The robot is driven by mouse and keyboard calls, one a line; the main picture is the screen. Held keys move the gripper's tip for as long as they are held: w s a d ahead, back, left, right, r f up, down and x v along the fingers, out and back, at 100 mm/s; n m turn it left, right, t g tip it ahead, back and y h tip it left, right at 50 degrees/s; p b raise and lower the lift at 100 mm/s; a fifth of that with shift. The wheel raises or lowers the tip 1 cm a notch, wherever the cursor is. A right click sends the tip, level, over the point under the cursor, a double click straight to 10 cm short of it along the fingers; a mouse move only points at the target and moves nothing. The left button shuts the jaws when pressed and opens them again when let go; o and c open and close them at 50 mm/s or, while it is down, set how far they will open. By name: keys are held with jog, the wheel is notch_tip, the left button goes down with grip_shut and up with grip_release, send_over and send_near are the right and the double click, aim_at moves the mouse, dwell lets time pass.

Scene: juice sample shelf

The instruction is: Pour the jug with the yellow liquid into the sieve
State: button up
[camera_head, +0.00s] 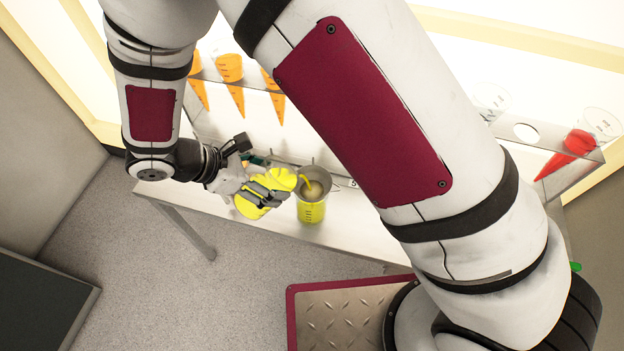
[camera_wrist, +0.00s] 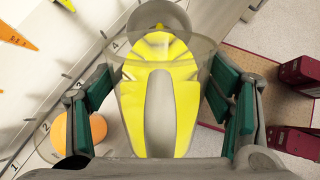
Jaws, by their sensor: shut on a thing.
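My gripper (camera_head: 268,192) is shut on the clear jug with yellow liquid (camera_head: 247,207). In the wrist view the jug (camera_wrist: 185,95) lies between the teal finger pads, tilted, with yellow liquid spread along its inside. In the head view, a yellow stream runs from the jug side into the top of a clear vessel (camera_head: 311,212), which has yellow liquid in it. The round, pale sieve (camera_head: 316,192) sits in the vessel's mouth, and part of it shows beyond the jug in the wrist view (camera_wrist: 158,14). My fingers cover much of the jug in the head view.
The vessel stands near the front edge of a white table (camera_head: 345,235). Orange cones (camera_head: 230,70) and a red cone (camera_head: 570,150) hang in a rack at the back. The wrist view shows numbered marks on the table.

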jog(key=shift+w+d+f+g+y+p, duration=0.1)
jog(key=shift+d+f+g+y+p, duration=0.25)
jog(key=shift+y, duration=0.35)
jog(key=shift+w+d+f+g+y+p, duration=0.1)
jog(key=shift+d+g+y+p, duration=0.1)
jog(key=shift+y+p, duration=0.4)
dwell(4.9)
jog(key=shift+d+r+y, duration=0.1)
jog(key=shift+r+y, duration=0.05)
jog(key=shift+y, duration=0.25)
dwell(0.8)
jog(key=shift+f, duration=0.2)
jog(key=shift+a+h+b, duration=0.35)
jog(key=shift+h+b, duration=0.05)
jog(key=shift+b, duration=0.05)
jog(key=h, duration=0.1)
jog(key=a+t+h+b, duration=0.1)
jog(key=h, duration=0.1)
jog(key=shift+s+r+b, duration=0.15)
jog(key=shift+r+b, duration=0.15)
jog(key=shift+r, duration=0.05)
jog(key=shift+s+r, duration=0.15)
jog(key=shift+r, duration=0.1)
